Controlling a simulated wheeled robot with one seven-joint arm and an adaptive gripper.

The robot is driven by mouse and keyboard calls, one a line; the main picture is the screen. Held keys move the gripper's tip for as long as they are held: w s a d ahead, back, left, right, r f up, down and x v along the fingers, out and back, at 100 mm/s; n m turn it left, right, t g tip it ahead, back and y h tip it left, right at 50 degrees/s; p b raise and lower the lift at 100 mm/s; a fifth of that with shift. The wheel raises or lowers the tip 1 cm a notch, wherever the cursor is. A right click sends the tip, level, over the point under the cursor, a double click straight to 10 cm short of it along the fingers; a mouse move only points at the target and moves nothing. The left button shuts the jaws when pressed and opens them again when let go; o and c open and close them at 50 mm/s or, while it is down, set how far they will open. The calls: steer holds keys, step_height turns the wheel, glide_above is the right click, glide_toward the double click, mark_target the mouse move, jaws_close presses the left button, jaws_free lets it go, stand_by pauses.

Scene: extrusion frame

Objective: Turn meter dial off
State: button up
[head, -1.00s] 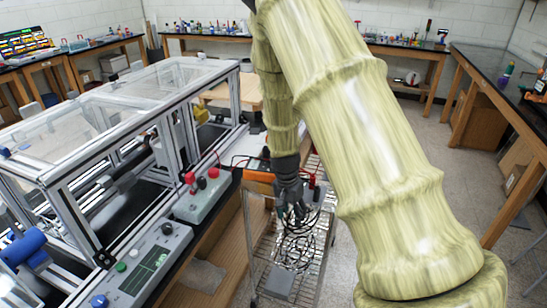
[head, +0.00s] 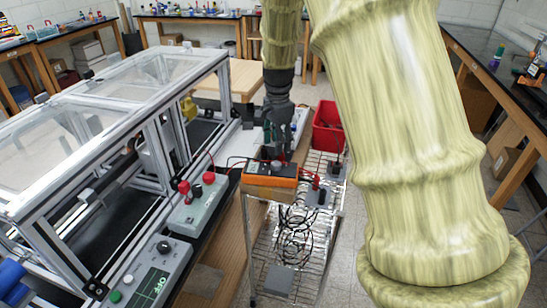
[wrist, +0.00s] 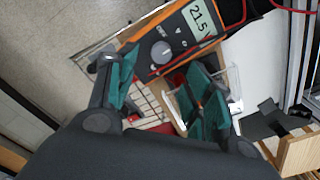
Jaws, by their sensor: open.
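The meter (wrist: 187,34) is an orange and black multimeter. In the wrist view its lit display (wrist: 200,16) reads about 21.5, and its round grey dial (wrist: 162,51) faces the camera, with the exact pointer position too small to tell. In the head view the meter (head: 268,181) lies at the top of the wire cart, its orange side toward me. My gripper (wrist: 163,92) is open and empty, its green-padded fingers spread apart. In the head view my gripper (head: 277,138) hangs just above and behind the meter, apart from the dial.
Red and black leads run around the meter. The wire cart (head: 290,243) holds coiled black cables below. A red bin (head: 327,128) stands behind it. A framed machine (head: 120,140) and control box (head: 199,203) stand left. Open floor lies right of the cart.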

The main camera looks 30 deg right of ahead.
mark_target(276, 162)
steer(key=shift+s+f+p, duration=0.35)
steer(key=shift+s+f, duration=0.35)
steer(key=shift+f, duration=0.3)
steer(key=w+f, duration=0.1)
steer(key=f, duration=0.2)
steer(key=w+f+p, duration=0.1)
steer(key=f, duration=0.1)
steer(key=shift+w, duration=0.3)
steer(key=shift+s+f, duration=0.1)
steer(key=shift+f, duration=0.15)
steer(key=shift+s, duration=0.7)
steer(key=shift+w+f, duration=0.35)
steer(key=shift+w, duration=0.1)
steer(key=shift+c, duration=1)
steer(key=shift+s+r, duration=0.2)
steer(key=shift+s, duration=0.05)
steer(key=c, duration=0.6)
steer(key=shift+c, duration=1.1)
steer(key=shift+w, duration=0.15)
